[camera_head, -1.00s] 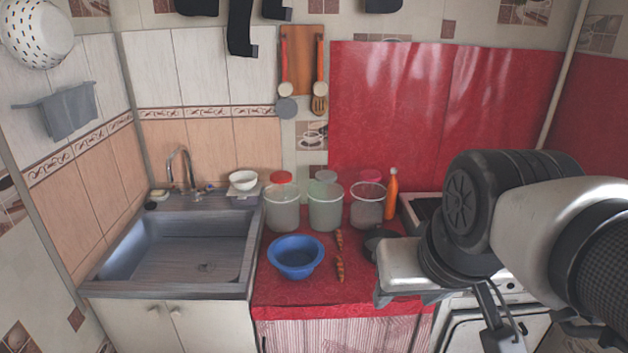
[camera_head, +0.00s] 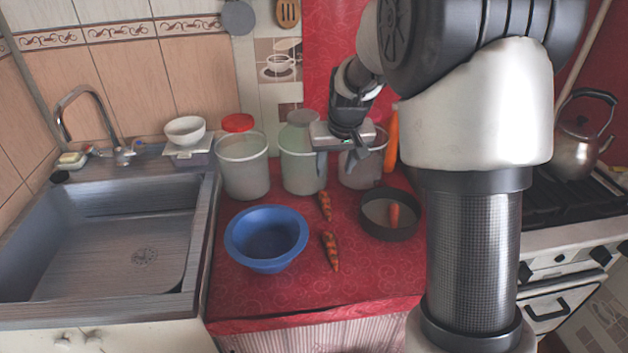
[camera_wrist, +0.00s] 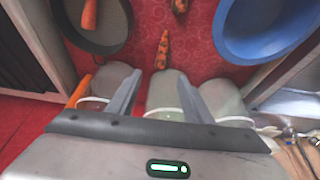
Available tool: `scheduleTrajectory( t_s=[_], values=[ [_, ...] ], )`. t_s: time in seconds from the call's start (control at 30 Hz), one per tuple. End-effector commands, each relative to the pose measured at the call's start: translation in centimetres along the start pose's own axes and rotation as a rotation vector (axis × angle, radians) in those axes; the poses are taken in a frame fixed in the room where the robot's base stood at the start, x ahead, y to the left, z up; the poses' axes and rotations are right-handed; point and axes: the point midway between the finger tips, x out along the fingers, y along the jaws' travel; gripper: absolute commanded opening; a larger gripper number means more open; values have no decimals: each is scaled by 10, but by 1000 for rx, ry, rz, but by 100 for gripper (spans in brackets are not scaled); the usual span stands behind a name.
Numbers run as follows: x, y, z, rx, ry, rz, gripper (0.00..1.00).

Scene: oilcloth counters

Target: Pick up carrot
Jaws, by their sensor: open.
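One orange, dark-streaked carrot (camera_head: 330,251) lies on the red counter (camera_head: 275,298) beside the blue bowl, and a second carrot (camera_head: 325,206) lies just behind it. A carrot-like orange piece (camera_head: 394,215) is in the dark round pan (camera_head: 388,234). My gripper (camera_head: 336,168) is open and empty, above and behind the carrots, near the containers. In the wrist view, a carrot (camera_wrist: 162,50) lies beyond the two spread fingers (camera_wrist: 160,98), apart from them. The orange piece (camera_wrist: 90,14) in the pan also shows there.
The blue bowl (camera_head: 267,238) stands left of the carrots. Several translucent containers (camera_head: 243,165) line the back, close to my gripper. A slim orange bottle (camera_head: 391,140) stands beside them. The sink (camera_head: 110,240) is at left; a kettle (camera_head: 582,125) sits on the stove at right.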

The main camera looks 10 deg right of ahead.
Motion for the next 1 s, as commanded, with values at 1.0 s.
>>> scheduleTrajectory(
  t_s=[1.0],
  values=[
    [156, -6, 0, -2, -3, 0, 46]
  ],
)
